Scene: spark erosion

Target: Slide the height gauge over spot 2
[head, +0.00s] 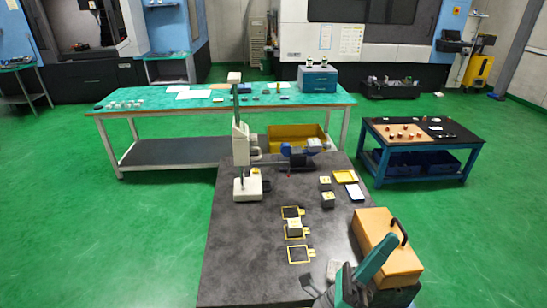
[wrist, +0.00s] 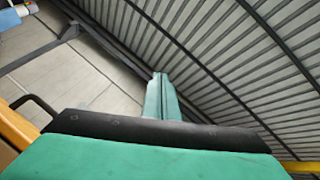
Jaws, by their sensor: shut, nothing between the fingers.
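The height gauge (head: 240,145) stands upright at the far left of the dark granite table (head: 240,245), with a pale base and a tall column. Three yellow-outlined spots run down the middle of the table: a far one (head: 292,212), a middle one (head: 296,236) and a near one (head: 299,254). Their tag numbers are too small to read. A grey block with a cream top (head: 294,227) sits on the middle spot. My gripper (wrist: 160,82) shows in the wrist view, shut and empty, against the ceiling. It is well apart from the gauge.
An orange case (head: 385,245) with a black handle stands at the table's right, close to my teal arm. Small blocks (head: 327,200) and a yellow tray (head: 345,176) lie farther back. The left front of the table is bare. A green-topped bench (head: 150,122) stands behind.

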